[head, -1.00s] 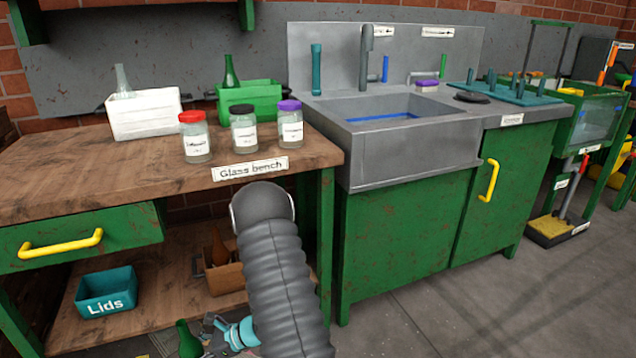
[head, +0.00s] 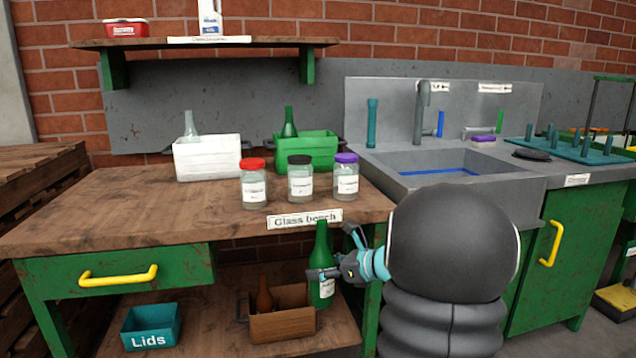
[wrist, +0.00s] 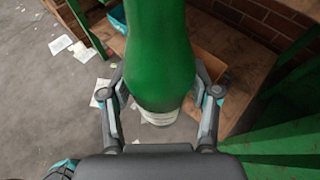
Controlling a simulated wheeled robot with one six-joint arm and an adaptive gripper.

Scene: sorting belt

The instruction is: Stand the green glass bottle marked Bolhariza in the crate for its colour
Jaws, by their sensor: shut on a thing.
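A green glass bottle (head: 322,262) with a white label stands upright in my gripper (head: 334,275), in front of the bench's lower shelf. The label's wording is too small to read. In the wrist view the bottle (wrist: 160,60) fills the space between the two fingers of my gripper (wrist: 161,100), which are shut on it. The green crate (head: 318,152) stands at the back of the bench top, above and behind the held bottle. Another green bottle (head: 289,123) stands in or just behind that crate.
A white crate (head: 215,162) with a clear bottle is left of the green one. Several lidded jars (head: 300,182) stand in front of the green crate. A brown crate (head: 275,322) and a teal Lids box (head: 150,330) are below. The bench top's left is clear.

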